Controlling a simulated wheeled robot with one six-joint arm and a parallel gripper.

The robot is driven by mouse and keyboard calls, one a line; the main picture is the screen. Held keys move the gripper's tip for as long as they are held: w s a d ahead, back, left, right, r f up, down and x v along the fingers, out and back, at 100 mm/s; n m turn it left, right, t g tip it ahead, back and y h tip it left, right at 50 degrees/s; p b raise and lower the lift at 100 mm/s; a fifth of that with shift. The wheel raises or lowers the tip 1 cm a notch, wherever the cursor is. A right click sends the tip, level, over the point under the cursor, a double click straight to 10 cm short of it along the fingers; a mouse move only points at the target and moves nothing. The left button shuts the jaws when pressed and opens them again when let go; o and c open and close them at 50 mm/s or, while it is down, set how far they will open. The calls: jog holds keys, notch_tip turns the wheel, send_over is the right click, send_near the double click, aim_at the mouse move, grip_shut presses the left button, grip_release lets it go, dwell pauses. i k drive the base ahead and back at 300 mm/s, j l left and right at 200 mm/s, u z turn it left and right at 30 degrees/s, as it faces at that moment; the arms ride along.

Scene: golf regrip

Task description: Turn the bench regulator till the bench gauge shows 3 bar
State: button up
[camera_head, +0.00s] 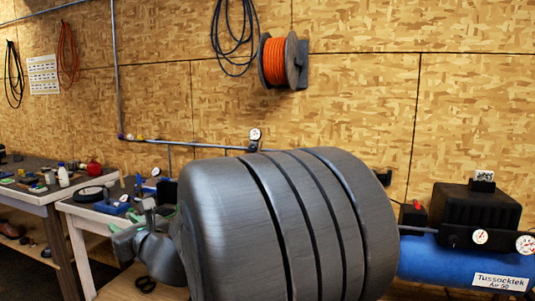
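A small round white-faced gauge (254,134) stands on the grey air pipe along the back wall, just above the large dark grey shape in front. A small dark fitting (252,147) sits right below it, and its lower part is hidden. This may be the bench gauge and regulator, but I cannot be sure. The dial is too small to read. The large ridged grey shape looks like part of my own arm, close to the camera, and covers the middle of the view.
A blue compressor tank (455,262) with a black motor housing (474,210) and two gauges (480,237) stands at the right. Cluttered workbenches (22,192) line the left. An orange hose reel (285,60) hangs on the chipboard wall.

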aim_at(252, 149)
jog(key=i+j+z, duration=0.1)
jog(key=z, duration=0.3)
jog(key=i+j+z, duration=0.1)
jog(key=z, duration=0.35)
jog(key=j+z, duration=0.4)
jog(key=i+j+z, duration=0.1)
jog(key=z, duration=0.35)
jog(key=j+z, duration=0.1)
jog(key=j, duration=0.5)
jog(key=j+z, duration=0.15)
jog(key=j, duration=0.5)
jog(key=j+z, duration=0.1)
jog(key=j, duration=0.5)
jog(key=k+j+z, duration=0.15)
jog(key=j, duration=0.45)
jog(key=j+z, duration=0.1)
jog(key=j, duration=0.5)
jog(key=k, duration=0.05)
